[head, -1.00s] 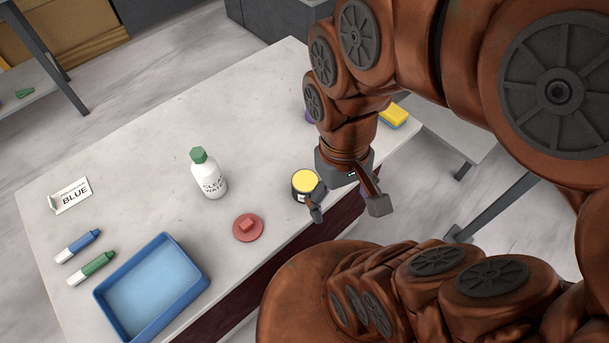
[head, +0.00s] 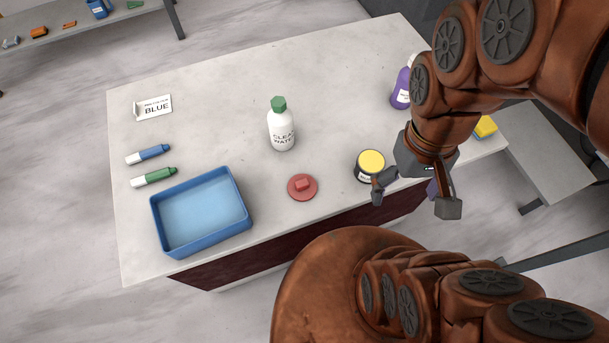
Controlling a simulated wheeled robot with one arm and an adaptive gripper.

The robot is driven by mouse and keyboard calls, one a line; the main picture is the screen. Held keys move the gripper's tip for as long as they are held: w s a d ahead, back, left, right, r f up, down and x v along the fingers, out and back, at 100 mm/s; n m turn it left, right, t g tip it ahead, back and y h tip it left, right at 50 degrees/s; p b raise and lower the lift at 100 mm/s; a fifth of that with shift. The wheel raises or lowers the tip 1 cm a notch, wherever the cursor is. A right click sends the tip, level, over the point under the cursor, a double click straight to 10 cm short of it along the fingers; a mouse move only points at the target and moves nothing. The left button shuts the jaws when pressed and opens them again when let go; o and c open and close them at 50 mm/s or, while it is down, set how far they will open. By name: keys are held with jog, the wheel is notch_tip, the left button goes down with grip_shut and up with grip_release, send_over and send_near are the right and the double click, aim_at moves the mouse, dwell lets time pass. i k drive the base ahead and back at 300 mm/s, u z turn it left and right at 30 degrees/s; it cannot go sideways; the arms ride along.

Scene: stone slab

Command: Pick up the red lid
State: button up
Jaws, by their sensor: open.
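The red lid (head: 302,187) is a round disc with a square knob on top. It lies flat on the stone slab (head: 210,118) near its front edge, between the blue tray and a dark jar with a yellow top. My gripper (head: 412,203) is open, with its fingers apart and nothing seen between them. It hangs to the right of the lid and just right of the jar, near the slab's front edge. I cannot tell whether a finger touches the jar. Nothing covers the lid.
The jar (head: 369,168) stands between my gripper and the lid. A white bottle with green cap (head: 281,130) stands behind the lid. The blue tray (head: 158,228), blue marker (head: 148,154), green marker (head: 153,177) and BLUE sign (head: 153,107) are left. A purple bottle (head: 401,90) stands behind my arm.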

aim_at(302, 188)
jog(key=u, duration=2.75)
jog(key=k, duration=1.1)
jog(key=u, duration=0.25)
